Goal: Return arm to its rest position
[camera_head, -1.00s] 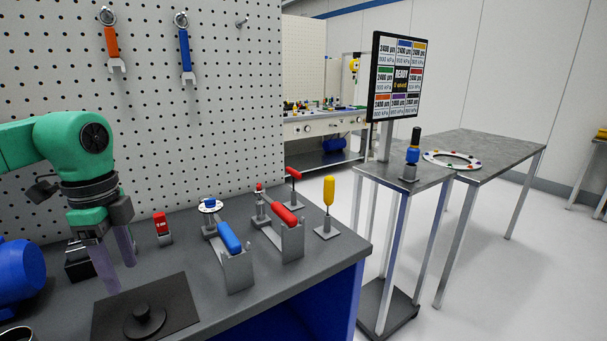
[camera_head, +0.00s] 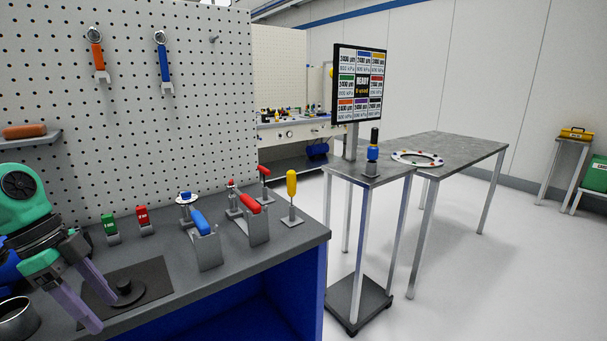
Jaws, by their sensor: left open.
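My left arm, green, comes in at the left edge of the head view. Its left gripper (camera_head: 102,313) has two purple fingers spread apart with nothing between them. The fingers point down to the right. They overlap the left part of the dark mat (camera_head: 155,272) in the picture; I cannot tell how high above the bench they are. A black round knobbed piece (camera_head: 124,289) sits on the mat, to the right of the fingers. My right gripper is not in view.
The grey bench (camera_head: 285,241) carries a green block (camera_head: 109,225), a red block (camera_head: 143,215), a blue-handled holder (camera_head: 204,240), a red-handled holder (camera_head: 252,212) and a yellow-handled tool (camera_head: 291,184). A metal cup (camera_head: 17,318) stands lower left. A pegboard (camera_head: 130,130) rises behind.

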